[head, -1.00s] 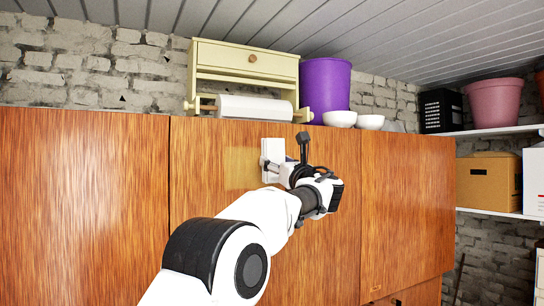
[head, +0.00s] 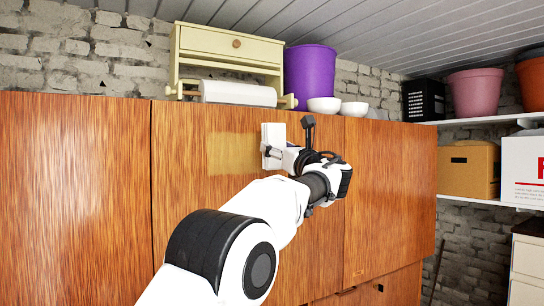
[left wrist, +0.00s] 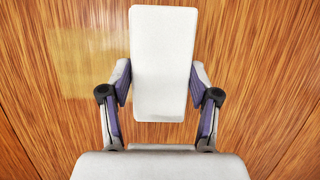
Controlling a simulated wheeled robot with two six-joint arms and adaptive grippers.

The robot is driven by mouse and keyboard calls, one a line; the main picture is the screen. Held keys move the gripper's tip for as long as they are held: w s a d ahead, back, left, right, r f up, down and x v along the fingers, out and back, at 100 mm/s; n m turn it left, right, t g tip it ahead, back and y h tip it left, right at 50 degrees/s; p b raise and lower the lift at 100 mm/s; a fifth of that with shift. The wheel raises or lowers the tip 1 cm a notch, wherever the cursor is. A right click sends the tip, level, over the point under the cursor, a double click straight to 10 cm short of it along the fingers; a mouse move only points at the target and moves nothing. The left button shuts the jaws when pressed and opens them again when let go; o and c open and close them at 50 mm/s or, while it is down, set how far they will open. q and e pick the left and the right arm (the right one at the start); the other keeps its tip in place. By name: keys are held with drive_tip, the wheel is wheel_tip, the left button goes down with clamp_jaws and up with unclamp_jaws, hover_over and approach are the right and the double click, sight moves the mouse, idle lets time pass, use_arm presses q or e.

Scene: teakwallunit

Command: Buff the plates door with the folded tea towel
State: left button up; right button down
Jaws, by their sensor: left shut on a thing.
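The folded tea towel (head: 273,145) is a white block held upright against the plates door (head: 210,220), the middle wooden door of the wall unit. My left gripper (head: 276,153) is shut on the towel; in the left wrist view the towel (left wrist: 163,62) stands between the two fingers (left wrist: 160,98). A paler yellowish patch (head: 232,153) lies on the door just left of the towel, and this patch also shows in the left wrist view (left wrist: 85,62). I cannot tell whether the towel touches the door. My right gripper is not in view.
On top of the unit stand a cream paper-roll holder (head: 228,58), a purple pot (head: 310,75) and white bowls (head: 324,104). Other wooden doors (head: 75,200) flank the plates door. Shelves at the right hold a cardboard box (head: 468,169) and a pink pot (head: 475,92).

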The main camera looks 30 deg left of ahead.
use_arm(q)
drive_tip(key=shift+s+d+f, duration=0.1)
drive_tip(key=shift+s+d, duration=0.15)
drive_tip(key=shift+d, duration=0.3)
drive_tip(key=shift+s+d, duration=0.15)
drive_tip(key=shift+d, duration=0.1)
drive_tip(key=shift+a, duration=0.1)
drive_tip(key=shift+a, duration=0.1)
drive_tip(key=shift+s+d+b, duration=0.15)
drive_tip(key=shift+d+b, duration=0.3)
drive_tip(key=shift+s+d+b, duration=0.15)
drive_tip(key=shift+s+d, duration=0.1)
drive_tip(key=shift+d, duration=0.2)
drive_tip(key=shift+s+d+b, duration=0.15)
drive_tip(key=shift+s+d, duration=0.05)
drive_tip(key=shift+d, duration=0.25)
drive_tip(key=shift+s+d+r, duration=0.1)
drive_tip(key=shift+d+r, duration=0.1)
drive_tip(key=shift+a+f, duration=0.2)
drive_tip(key=shift+a, duration=0.05)
